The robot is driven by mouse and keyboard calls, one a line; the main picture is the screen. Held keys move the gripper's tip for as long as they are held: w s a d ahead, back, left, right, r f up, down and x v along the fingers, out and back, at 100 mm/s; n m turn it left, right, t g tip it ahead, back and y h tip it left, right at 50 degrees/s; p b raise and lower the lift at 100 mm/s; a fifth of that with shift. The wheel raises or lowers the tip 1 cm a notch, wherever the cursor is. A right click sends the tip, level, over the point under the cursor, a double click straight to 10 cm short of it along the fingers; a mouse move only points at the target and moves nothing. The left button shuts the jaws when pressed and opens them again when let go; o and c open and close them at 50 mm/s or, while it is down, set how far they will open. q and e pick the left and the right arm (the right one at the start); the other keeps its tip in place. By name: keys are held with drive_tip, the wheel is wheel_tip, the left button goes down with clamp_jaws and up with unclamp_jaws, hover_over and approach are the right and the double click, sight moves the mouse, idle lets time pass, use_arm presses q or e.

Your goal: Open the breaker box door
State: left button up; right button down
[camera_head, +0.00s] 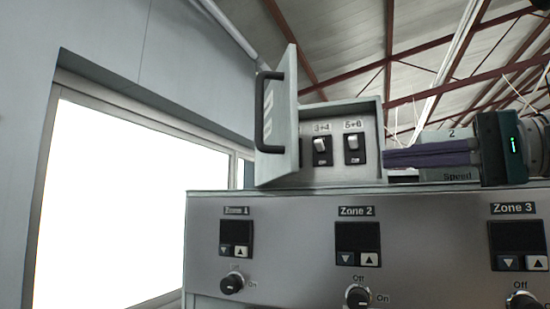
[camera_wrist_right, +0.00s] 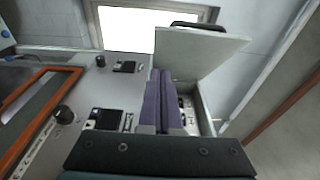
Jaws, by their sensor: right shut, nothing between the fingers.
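The breaker box (camera_head: 345,108) stands on top of the metal control panel. Its door (camera_head: 283,135) is swung out on the left side and stands wide open, with a black handle (camera_head: 262,112) on its outer face. Two switches, labelled 3+4 (camera_head: 321,146) and 5+6 (camera_head: 352,143), show inside. My right gripper (camera_head: 388,158) has purple fingers, shut and empty, at the right edge of the box. In the right wrist view the fingers (camera_wrist_right: 162,75) lie beside the box opening, and the door (camera_wrist_right: 205,50) stands beyond them. The left gripper is out of view.
The control panel (camera_head: 290,220) carries displays and knobs for Zone 1, Zone 2 and Zone 3. A bright window (camera_head: 120,200) and grey wall are at the left. An orange-edged frame (camera_wrist_right: 45,110) shows at the left in the wrist view.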

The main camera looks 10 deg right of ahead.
drive_tip(key=w+a+p, duration=0.4)
drive_tip(key=a+p, duration=0.4)
drive_tip(key=a, duration=0.1)
drive_tip(key=shift+w, duration=0.4)
drive_tip(key=shift+a, duration=0.2)
